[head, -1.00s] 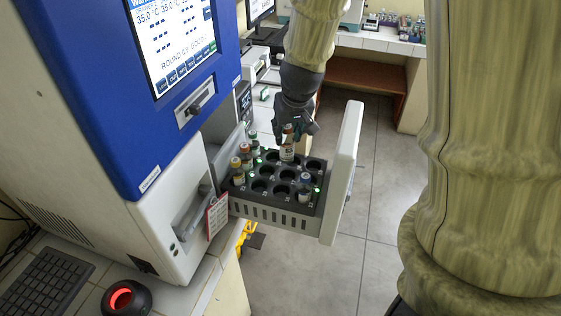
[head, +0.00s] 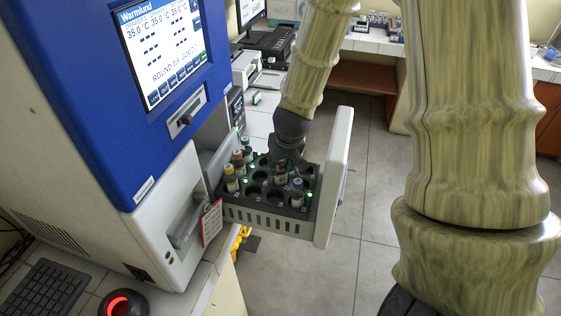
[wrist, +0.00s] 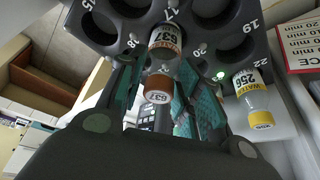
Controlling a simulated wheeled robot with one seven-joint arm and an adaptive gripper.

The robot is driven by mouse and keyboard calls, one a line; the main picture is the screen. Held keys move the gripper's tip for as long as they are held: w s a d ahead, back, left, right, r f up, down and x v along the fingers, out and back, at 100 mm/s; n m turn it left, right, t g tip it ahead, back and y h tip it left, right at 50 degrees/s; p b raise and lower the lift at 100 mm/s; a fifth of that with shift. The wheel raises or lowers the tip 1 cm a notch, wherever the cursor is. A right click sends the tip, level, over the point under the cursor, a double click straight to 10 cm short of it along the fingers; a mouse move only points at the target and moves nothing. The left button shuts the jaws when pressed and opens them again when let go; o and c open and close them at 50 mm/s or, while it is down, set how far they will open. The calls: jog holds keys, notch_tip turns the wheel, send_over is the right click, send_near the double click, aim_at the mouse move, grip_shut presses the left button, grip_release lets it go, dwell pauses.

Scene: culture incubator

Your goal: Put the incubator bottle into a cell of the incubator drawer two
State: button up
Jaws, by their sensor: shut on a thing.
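The incubator bottle (wrist: 165,42), with a white label reading 637 and a brown-orange cap, is between the fingers of my gripper (wrist: 160,92). In the wrist view its lower end is at a cell beside the number 17; I cannot tell how deep it sits. In the head view the same bottle (head: 281,172) is upright at the drawer, under my gripper (head: 286,157), which is shut on it. The open incubator drawer (head: 265,222) has a dark rack with round numbered cells, several of them empty.
Several bottles stand at the rack's left side, including a yellow-capped bottle (head: 231,180). A blue-capped bottle (head: 297,188) stands near the front right. A yellow-capped bottle labelled 256 (wrist: 256,100) is right in the wrist view. The white drawer front (head: 335,175) rises at the right.

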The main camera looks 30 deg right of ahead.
jog(key=shift+a, duration=0.1)
jog(key=shift+f, duration=0.1)
jog(key=o, duration=1.2)
jog(key=shift+r, duration=0.2)
jog(key=shift+b+v, duration=0.85)
jog(key=shift+v, duration=5.1)
jog(key=shift+s+f, duration=0.1)
